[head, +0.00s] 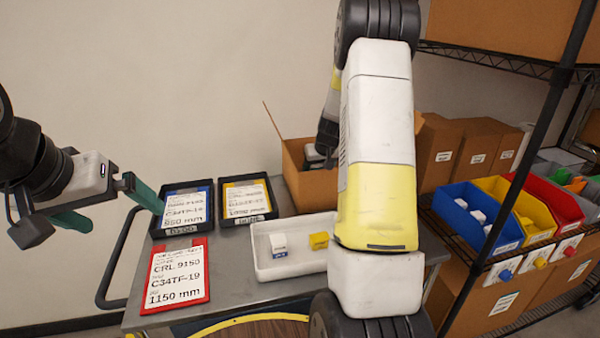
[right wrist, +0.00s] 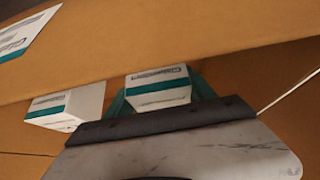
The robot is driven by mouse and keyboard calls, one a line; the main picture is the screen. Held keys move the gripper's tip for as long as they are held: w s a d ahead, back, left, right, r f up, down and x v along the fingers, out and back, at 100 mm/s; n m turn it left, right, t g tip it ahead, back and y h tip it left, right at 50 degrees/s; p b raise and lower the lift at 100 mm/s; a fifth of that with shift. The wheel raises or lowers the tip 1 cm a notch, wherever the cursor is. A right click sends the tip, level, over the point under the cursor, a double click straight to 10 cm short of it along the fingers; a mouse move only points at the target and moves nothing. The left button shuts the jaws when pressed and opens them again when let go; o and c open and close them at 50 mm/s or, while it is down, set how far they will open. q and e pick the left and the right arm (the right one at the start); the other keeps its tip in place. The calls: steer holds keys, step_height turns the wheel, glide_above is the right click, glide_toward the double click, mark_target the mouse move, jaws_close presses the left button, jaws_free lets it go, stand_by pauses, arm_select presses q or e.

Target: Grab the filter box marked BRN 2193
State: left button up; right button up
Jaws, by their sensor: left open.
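In the head view an open cardboard box (head: 299,180) stands at the back of the grey table, partly hidden behind my right arm. The right wrist view looks into a cardboard box (right wrist: 240,75). A white filter box with a teal stripe (right wrist: 158,88) sits between the teal fingers of my right gripper (right wrist: 160,95); whether they press on it is unclear. A second white and teal box (right wrist: 66,106) lies to its left. Their print is too small to read, so BRN 2193 cannot be confirmed. My left gripper (head: 105,206) is open and empty, left of the table.
On the table (head: 235,288) are black trays (head: 270,214) with labels, a red-edged sign (head: 177,275) and a white tray (head: 290,266) holding a white and a yellow item. A wire shelf at right holds blue (head: 470,226), yellow and red bins and cardboard boxes (head: 438,150).

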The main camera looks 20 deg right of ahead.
jaws_close()
